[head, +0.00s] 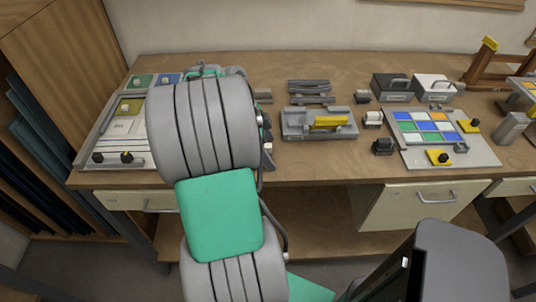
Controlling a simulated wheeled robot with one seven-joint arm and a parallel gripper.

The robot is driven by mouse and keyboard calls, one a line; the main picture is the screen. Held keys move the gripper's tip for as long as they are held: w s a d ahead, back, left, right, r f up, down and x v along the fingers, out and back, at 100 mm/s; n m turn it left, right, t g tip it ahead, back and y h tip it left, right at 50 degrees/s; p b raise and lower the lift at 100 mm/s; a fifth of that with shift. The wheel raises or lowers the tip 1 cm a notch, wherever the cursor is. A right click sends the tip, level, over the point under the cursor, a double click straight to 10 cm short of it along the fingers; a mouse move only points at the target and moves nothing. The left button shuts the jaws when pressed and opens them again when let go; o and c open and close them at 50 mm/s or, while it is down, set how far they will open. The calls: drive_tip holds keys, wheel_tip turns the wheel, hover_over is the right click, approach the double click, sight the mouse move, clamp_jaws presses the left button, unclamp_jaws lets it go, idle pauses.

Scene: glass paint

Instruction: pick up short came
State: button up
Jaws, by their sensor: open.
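Grey came-like strips (310,87) lie at the back middle of the workbench. A shorter grey piece (263,96) lies to their left, just right of my arm. It may be the short came, but it is too small to be sure. My green and grey arm reaches forward over the left part of the bench. Its large ribbed link hides the bench behind it. My gripper is hidden behind the arm, so its jaws and their distance from the short piece do not show.
A grey fixture with a yellow-handled tool (330,122) stands mid-bench. A panel of coloured glass (428,126) lies right. Two handled boxes (393,88) (434,88) stand behind it. A left board (90,158) is partly covered by my arm. The front middle edge is clear.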

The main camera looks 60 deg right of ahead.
drive_tip(key=shift+c, duration=0.4)
drive_tip(key=c, duration=1.5)
drive_tip(key=shift+o, duration=0.2)
drive_tip(key=shift+r, duration=0.1)
